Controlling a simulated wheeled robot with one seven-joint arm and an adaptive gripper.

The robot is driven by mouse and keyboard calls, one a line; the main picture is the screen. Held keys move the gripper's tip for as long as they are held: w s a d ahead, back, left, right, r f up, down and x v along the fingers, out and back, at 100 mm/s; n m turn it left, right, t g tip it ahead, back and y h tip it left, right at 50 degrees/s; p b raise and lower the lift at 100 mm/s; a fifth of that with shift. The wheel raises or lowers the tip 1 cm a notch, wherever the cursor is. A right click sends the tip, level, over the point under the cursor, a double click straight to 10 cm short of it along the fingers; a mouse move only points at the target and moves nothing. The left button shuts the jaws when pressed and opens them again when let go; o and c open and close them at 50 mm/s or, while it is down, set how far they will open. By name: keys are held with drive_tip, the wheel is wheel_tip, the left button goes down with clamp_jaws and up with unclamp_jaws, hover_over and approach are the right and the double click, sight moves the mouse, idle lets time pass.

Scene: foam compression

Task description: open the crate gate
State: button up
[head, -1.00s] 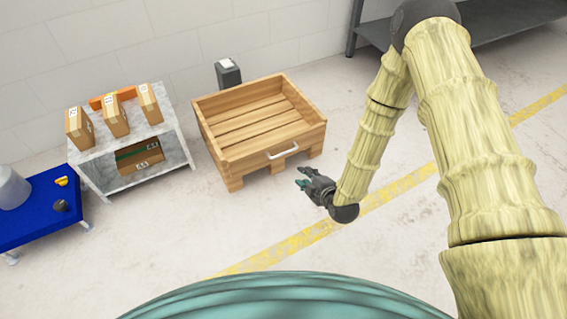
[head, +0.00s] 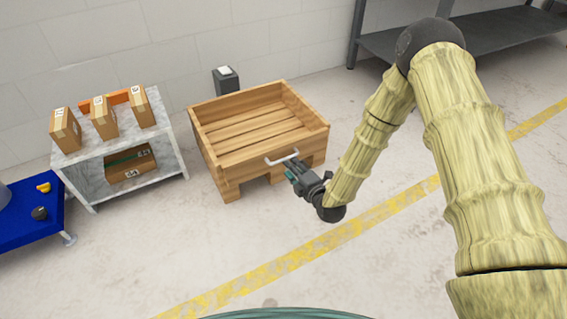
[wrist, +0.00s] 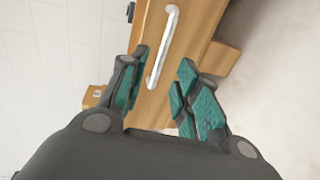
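The wooden crate (head: 204,152) stands on the floor against the wall, with an empty slatted inside. Its front gate (head: 252,169) is upright and closed, with a pale bar handle (head: 283,158) on it. My gripper (head: 292,172) is at the gate, just in front of the handle. In the wrist view my gripper (wrist: 158,98) is open, its teal-padded fingers apart. The handle (wrist: 163,46) runs from the upper middle down to between the fingers. I cannot see either finger touching it.
A marble-look shelf unit (head: 80,181) with several cardboard boxes stands left of the crate. A blue table (head: 22,228) is at the far left. A grey post (head: 226,80) stands behind the crate. A dark metal shelf (head: 480,35) is at the back right. The floor in front is clear.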

sight(284, 159)
drive_tip(key=shift+b+x, duration=1.7)
drive_tip(key=shift+x, duration=1.95)
clamp_jaws()
